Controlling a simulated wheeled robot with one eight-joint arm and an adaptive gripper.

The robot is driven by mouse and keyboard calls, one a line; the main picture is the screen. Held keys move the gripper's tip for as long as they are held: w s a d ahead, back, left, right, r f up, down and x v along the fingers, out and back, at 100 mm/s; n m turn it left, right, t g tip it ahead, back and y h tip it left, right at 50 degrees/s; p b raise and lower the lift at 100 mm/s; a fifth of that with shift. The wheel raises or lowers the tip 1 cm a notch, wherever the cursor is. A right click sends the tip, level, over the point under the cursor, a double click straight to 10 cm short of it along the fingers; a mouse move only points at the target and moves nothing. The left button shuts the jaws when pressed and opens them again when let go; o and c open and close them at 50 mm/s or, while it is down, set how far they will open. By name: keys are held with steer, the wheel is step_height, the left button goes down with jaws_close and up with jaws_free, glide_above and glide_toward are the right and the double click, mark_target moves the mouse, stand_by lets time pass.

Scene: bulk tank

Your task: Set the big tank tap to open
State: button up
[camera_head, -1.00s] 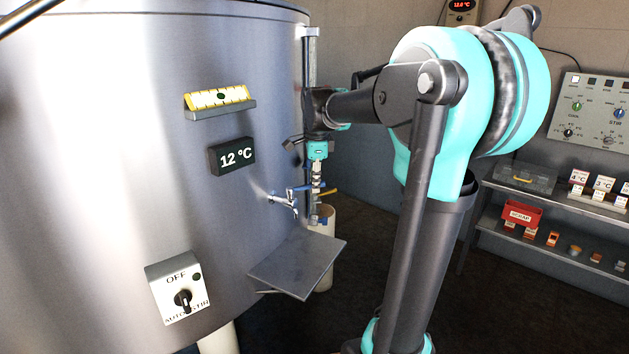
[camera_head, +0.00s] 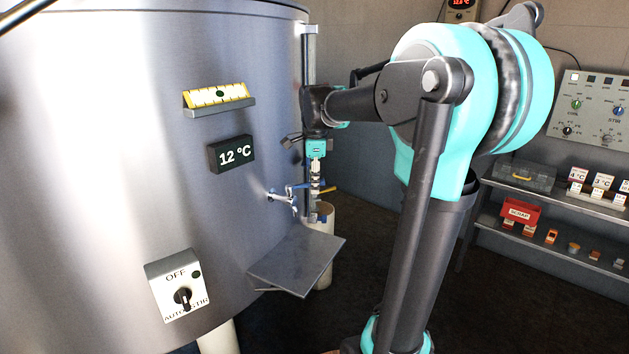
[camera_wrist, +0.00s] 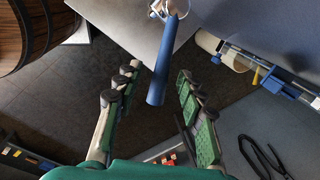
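The tap (camera_head: 283,198) juts from the lower right of the big steel tank (camera_head: 110,130), above a grey shelf. Its blue lever (camera_wrist: 162,68) shows in the wrist view as a long bar coming down from the tap's metal body (camera_wrist: 170,8). My gripper (camera_wrist: 157,82) is open, with one finger on each side of the lever. A gap shows on both sides, so I see no grip on it. In the head view my gripper (camera_head: 316,178) points down over the tap and partly overlaps the lever there.
The grey shelf (camera_head: 297,262) sits just below the tap. A vertical pipe (camera_head: 309,80) with a yellow-handled valve (camera_head: 328,190) stands close to my gripper. A wooden barrel (camera_wrist: 32,30) shows in the wrist view. A stocked rack (camera_head: 560,200) stands at right; dark floor between is clear.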

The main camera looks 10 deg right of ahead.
steer(key=shift+r, duration=0.1)
step_height(320, 180, up, 12)
steer(key=s, duration=0.2)
steer(key=shift+a+f, duration=0.15)
steer(key=shift+f, duration=0.05)
steer(key=shift+s, duration=0.2)
